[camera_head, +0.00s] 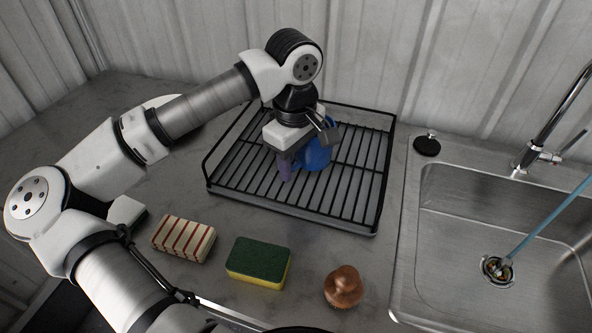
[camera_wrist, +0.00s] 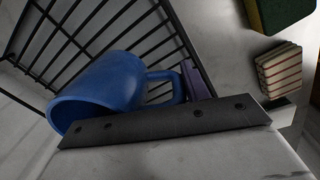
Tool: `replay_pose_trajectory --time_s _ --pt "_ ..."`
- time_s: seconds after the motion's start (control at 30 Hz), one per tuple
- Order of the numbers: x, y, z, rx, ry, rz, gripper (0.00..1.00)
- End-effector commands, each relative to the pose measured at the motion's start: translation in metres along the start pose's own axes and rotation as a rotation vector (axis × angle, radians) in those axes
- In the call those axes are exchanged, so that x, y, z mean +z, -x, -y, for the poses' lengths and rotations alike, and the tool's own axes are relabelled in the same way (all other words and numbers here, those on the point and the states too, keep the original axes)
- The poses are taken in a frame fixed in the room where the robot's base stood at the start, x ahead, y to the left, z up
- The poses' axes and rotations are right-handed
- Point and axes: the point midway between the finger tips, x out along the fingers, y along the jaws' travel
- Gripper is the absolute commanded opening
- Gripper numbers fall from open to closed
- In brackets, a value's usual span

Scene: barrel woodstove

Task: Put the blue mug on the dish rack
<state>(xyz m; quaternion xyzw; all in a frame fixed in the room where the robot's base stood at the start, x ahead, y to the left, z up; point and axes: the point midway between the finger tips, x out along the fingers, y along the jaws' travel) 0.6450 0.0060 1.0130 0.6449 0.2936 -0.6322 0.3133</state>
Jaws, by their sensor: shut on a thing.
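The blue mug (camera_head: 316,154) is in the middle of the black wire dish rack (camera_head: 347,200), partly hidden behind my gripper (camera_head: 293,165). In the wrist view the blue mug (camera_wrist: 108,88) appears tilted, with its handle toward the gripper (camera_wrist: 195,95) and the rack's wires (camera_wrist: 95,30) behind it. My gripper points down over the rack and is shut on the mug, at its handle side. One finger shows purple-grey. I cannot tell whether the mug's base touches the rack wires.
In front of the rack lie a striped sponge (camera_head: 183,239), a green and yellow sponge (camera_head: 258,262) and a copper-coloured round object (camera_head: 343,287). A steel sink (camera_head: 455,230) with a faucet (camera_head: 550,120) is at the right. A black stopper (camera_head: 427,145) sits at its corner.

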Motion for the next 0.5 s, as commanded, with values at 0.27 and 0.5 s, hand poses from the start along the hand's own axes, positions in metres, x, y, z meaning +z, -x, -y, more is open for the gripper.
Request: replay_pose_trajectory --time_s 0.27,0.5 --pt "0.000 -0.037 0.002 -0.001 0.000 0.002 0.08" --pt "0.000 -0.041 0.002 0.000 0.000 -0.001 0.08"
